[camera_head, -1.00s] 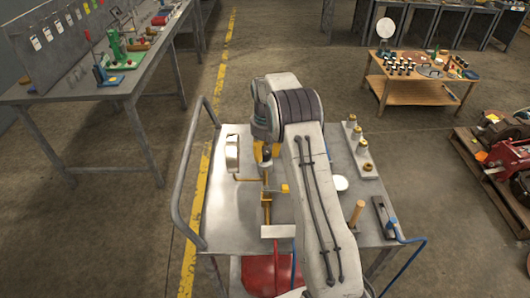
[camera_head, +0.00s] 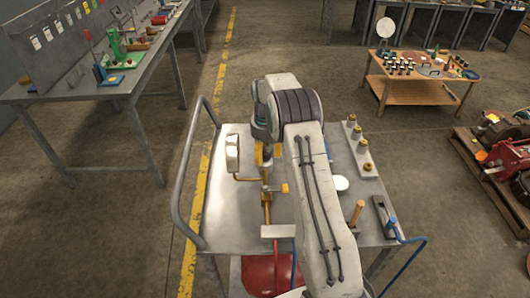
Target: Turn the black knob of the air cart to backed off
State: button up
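The air cart (camera_head: 225,225) stands in front of me, a grey metal table with a tube handle on its left. Brass pipework (camera_head: 267,205) with a yellow lever runs along its top, beside a round gauge (camera_head: 232,153). My gripper (camera_head: 267,176) points down over the upper end of this pipework. My own arm and wrist cover much of that spot. I cannot make out the black knob apart from the dark gripper parts. The fingers are too small and hidden to tell whether they are open or touching the knob.
Brass fittings on a plate (camera_head: 361,150), a white disc (camera_head: 340,183) and a wooden-handled tool (camera_head: 356,213) lie on the cart's right side. A blue hose (camera_head: 405,262) hangs off its right edge. A workbench (camera_head: 120,95) stands left, a wooden table (camera_head: 425,92) back right.

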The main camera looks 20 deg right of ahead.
aim_at(265, 150)
jog(key=shift+o, duration=1.3)
jog(key=shift+w+r, duration=0.1)
jog(key=shift+r, duration=0.05)
notch_tip(265, 150, up, 12)
